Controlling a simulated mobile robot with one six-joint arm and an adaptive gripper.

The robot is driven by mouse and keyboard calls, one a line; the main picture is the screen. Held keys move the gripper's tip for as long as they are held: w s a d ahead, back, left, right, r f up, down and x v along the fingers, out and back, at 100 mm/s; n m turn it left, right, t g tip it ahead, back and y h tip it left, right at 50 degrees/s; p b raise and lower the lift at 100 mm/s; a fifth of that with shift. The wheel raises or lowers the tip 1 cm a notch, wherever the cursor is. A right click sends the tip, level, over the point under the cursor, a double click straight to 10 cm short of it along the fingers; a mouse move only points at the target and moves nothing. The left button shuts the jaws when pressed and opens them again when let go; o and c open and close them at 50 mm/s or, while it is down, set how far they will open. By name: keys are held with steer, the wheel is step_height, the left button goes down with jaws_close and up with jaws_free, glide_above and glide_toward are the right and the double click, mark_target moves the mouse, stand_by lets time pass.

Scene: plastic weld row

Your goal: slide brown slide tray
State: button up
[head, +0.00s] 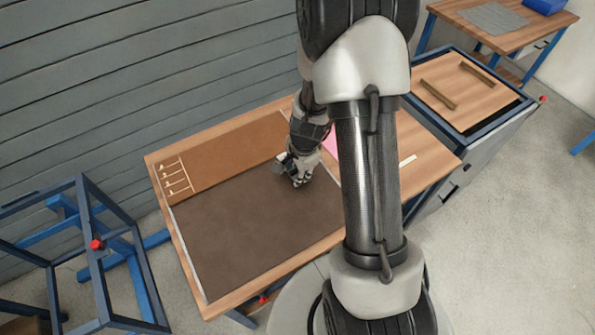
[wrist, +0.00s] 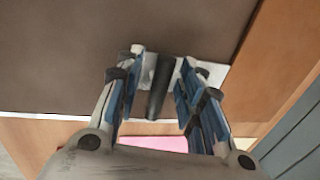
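The brown slide tray (head: 245,230) is a flat dark brown panel with a pale edge, lying on a wooden table. In the wrist view the tray (wrist: 60,60) fills the upper left, with a pale plate and a dark bar-like handle (wrist: 159,90) at its edge. My gripper (head: 297,180) is at the tray's right end, low over it. In the wrist view my gripper (wrist: 160,75) has its fingers apart, one on each side of the handle, with gaps showing. Contact with the tray is hard to tell.
An orange-brown strip with pale marks (head: 175,178) lies behind the tray. A pink patch (head: 331,141) is beside my arm. A blue-framed table with two wooden bars (head: 438,94) stands at right, a blue frame (head: 100,250) at left. My arm hides part of the table.

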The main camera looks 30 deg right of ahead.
steer(key=shift+c, duration=0.2)
jaws_close()
stand_by(0.5)
